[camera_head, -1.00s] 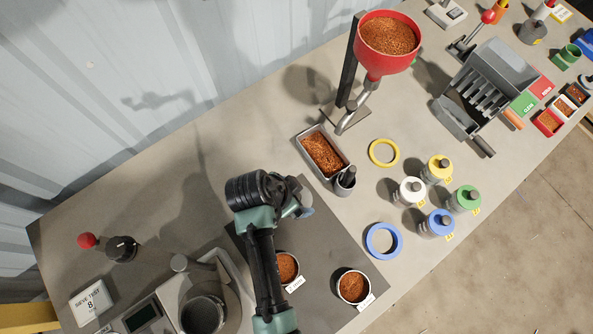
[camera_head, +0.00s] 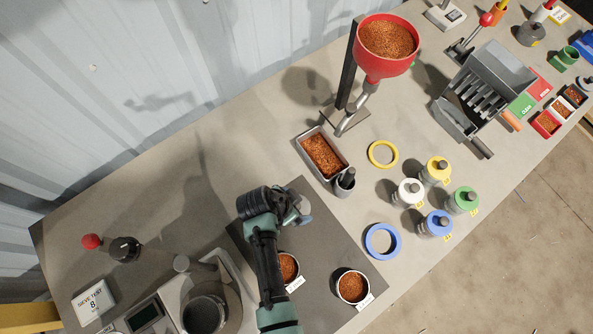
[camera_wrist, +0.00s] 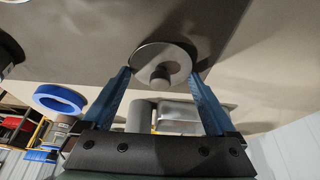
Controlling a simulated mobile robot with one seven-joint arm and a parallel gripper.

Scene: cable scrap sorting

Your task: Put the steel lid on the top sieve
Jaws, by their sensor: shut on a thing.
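My gripper (camera_wrist: 162,72) shows in the wrist view with its two blue fingers on either side of a round steel lid (camera_wrist: 176,53) with a small knob. It is shut on the lid. In the head view the wrist hides most of my gripper, and a grey edge, seemingly of the lid, shows at its right. The lid is over the dark mat (camera_head: 310,237); its exact height cannot be told. A dark round vessel (camera_head: 204,314), perhaps the sieve, stands on a pale machine at the bottom. Whether it is the top sieve cannot be told.
Two cups of copper granules (camera_head: 352,287) (camera_head: 290,267) stand on the mat near my arm. A metal tray (camera_head: 322,153) of granules, a blue ring (camera_head: 382,241) and several colour-topped jars (camera_head: 437,223) stand beyond. A red funnel (camera_head: 387,40) rises at the back.

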